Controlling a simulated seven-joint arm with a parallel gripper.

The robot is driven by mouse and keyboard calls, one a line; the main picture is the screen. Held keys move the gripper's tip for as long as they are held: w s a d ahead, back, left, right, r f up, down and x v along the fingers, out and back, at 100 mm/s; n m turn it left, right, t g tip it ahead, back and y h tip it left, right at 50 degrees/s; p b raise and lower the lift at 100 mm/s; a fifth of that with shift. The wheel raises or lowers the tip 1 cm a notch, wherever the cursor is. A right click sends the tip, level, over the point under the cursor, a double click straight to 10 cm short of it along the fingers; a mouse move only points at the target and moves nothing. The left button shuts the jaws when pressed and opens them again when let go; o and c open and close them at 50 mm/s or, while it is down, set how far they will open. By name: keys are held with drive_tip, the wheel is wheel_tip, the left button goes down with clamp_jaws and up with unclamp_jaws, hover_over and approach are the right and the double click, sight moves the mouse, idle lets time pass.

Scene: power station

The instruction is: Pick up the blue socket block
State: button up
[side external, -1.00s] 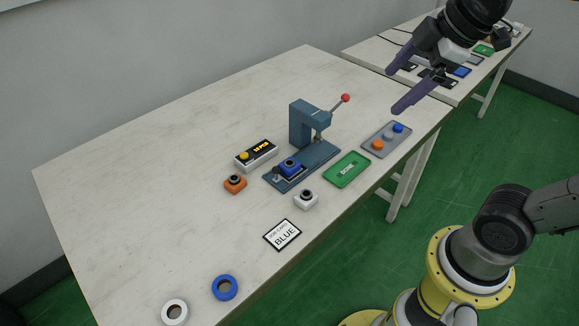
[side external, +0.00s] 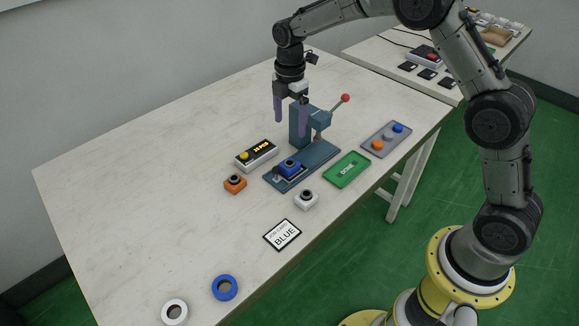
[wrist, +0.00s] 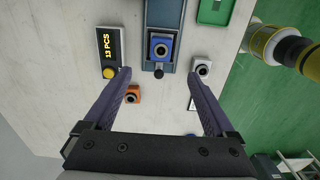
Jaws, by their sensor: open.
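The blue socket block (side external: 290,167) sits on the base of the blue-grey lever press (side external: 308,166), below its head. It has a dark round socket on top. In the wrist view the blue block (wrist: 161,47) shows at the top centre, beyond my fingertips. My gripper (side external: 291,120) is open and empty, pointing down, well above the table by the press's upright. In the wrist view its two purple fingers (wrist: 162,75) are spread wide, with nothing between them at the tips.
An orange block (side external: 235,183) and a white block (side external: 306,199) stand near the press. A counter box (side external: 256,155), green DONE tray (side external: 347,170), grey tray (side external: 372,137) with coloured pegs, and BLUE card (side external: 283,235) lie around. The press's red-knobbed lever (side external: 345,98) sticks up. The table's left is clear.

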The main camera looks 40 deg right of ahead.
sight(289, 162)
wheel_tip(289, 162, down, 14)
drive_tip(key=shift+s+a+r, duration=0.1)
drive_tip(key=shift+a, duration=0.05)
idle(0.5)
clamp_jaws()
idle(0.3)
